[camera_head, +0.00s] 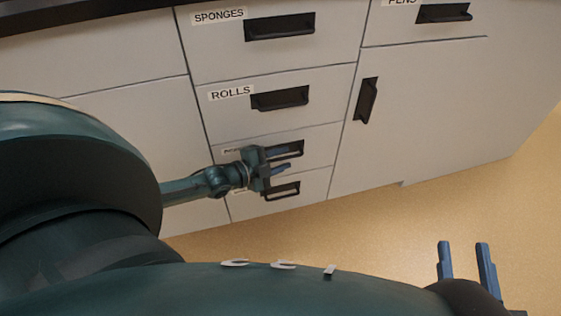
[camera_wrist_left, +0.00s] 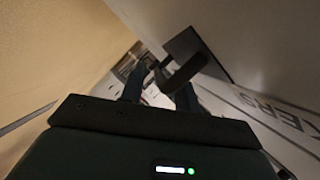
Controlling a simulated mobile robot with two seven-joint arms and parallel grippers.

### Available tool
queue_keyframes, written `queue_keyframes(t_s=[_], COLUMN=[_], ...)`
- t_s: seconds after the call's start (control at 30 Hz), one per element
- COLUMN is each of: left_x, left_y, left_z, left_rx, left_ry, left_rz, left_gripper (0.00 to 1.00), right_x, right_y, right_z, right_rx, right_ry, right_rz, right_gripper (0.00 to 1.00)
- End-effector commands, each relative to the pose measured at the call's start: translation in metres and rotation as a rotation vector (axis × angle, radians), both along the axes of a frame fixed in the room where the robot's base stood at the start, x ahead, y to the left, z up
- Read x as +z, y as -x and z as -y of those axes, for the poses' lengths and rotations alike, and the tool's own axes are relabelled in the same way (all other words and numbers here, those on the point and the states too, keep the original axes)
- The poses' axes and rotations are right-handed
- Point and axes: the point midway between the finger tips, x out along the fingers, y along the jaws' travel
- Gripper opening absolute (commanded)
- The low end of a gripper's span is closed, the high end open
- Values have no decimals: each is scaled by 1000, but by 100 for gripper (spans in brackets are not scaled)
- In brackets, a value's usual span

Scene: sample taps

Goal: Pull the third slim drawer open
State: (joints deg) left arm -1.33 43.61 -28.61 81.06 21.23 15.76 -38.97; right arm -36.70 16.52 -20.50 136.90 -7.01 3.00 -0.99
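The third slim drawer (camera_head: 322,147) is in the left column of the pale cabinet, below the ROLLS drawer, and looks flush with it. Its dark handle (camera_head: 290,149) is partly hidden by my left gripper (camera_head: 284,160), as is its label. My left gripper is at this handle with its fingers apart. In the left wrist view, the dark handle (camera_wrist_left: 186,72) reaches toward the gap between the two fingers (camera_wrist_left: 155,92); I cannot tell whether they touch it. My right gripper (camera_head: 466,264) is open and empty, low at the right over the floor.
Another slim drawer with a handle (camera_head: 281,191) lies just below. The ROLLS drawer (camera_head: 330,85) and SPONGES drawer (camera_head: 340,35) are above, both shut. A cupboard door (camera_head: 430,110) is on the right. The floor (camera_head: 390,225) in front is clear.

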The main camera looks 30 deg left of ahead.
Motion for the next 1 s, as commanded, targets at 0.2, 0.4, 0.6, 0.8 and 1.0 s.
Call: queue_keyframes(t_s=[0.2,0.4,0.6,0.8,1.0], left_x=[0,0,0,0,0], left_y=[-1,-1,-1,-1,-1], left_z=[1,1,1,1,1], left_rx=[0,0,0,0,0], left_ry=[0,1,1,1,0], left_rz=[0,0,0,0,0], left_gripper=[32,20,4,0,0], right_x=[0,0,0,1,1], right_y=[0,0,0,0,0], right_z=[0,0,0,0,0], right_rx=[1,2,2,2,2], right_ry=[-4,-3,-3,-3,-3], right_rz=[-2,-2,0,0,0], right_gripper=[36,36,36,36,36])
